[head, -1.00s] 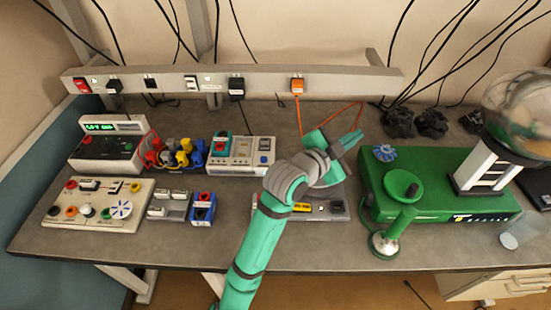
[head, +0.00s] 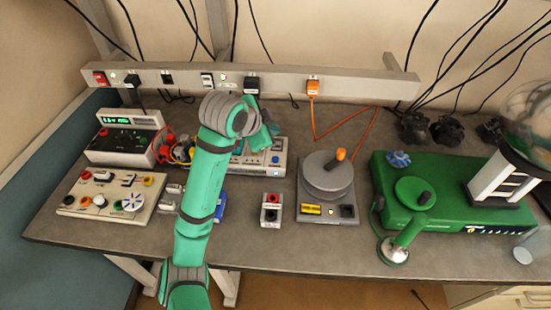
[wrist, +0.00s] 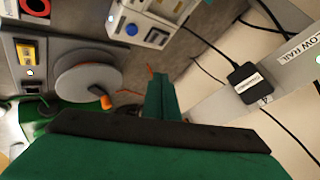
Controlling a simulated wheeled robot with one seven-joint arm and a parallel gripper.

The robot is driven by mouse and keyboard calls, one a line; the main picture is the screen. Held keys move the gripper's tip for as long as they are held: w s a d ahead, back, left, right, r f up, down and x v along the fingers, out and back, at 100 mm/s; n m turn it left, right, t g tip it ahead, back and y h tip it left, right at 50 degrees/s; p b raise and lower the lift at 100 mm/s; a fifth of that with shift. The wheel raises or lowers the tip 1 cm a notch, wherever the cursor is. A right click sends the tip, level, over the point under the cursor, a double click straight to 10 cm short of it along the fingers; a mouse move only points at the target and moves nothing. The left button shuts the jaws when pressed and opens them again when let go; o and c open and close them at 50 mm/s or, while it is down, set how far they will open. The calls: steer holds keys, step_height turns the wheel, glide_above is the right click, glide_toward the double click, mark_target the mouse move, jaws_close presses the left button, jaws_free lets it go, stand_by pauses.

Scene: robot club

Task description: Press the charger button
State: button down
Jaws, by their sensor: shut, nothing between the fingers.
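The charger (head: 281,146) is a pale grey box on the bench below the wall rail, with a small blue button (head: 275,159) on its right part. Its left part is hidden behind my arm in the head view. In the wrist view the charger (wrist: 172,8) is at the top, cut off by the edge, and the blue button (wrist: 131,29) shows clearly. My green gripper (head: 266,128) is shut and empty, above the charger's back area. In the wrist view its closed fingers (wrist: 160,90) are below and right of the button, apart from it in the picture.
A grey turntable device (head: 325,175) with an orange knob stands right of the charger. A small red-button box (head: 271,210) sits in front. The green machine (head: 450,200) is farther right. The power rail (head: 180,78) with plugs and cables runs behind.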

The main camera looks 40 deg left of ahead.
steer(key=shift+f, duration=0.1)
steer(key=shift+f, duration=4.3)
steer(key=shift+f, duration=0.15)
steer(key=shift+f, duration=0.3)
steer(key=shift+f, duration=0.35)
steer(key=shift+r, duration=0.8)
steer(key=shift+r, duration=0.1)
steer(key=shift+r, duration=2.4)
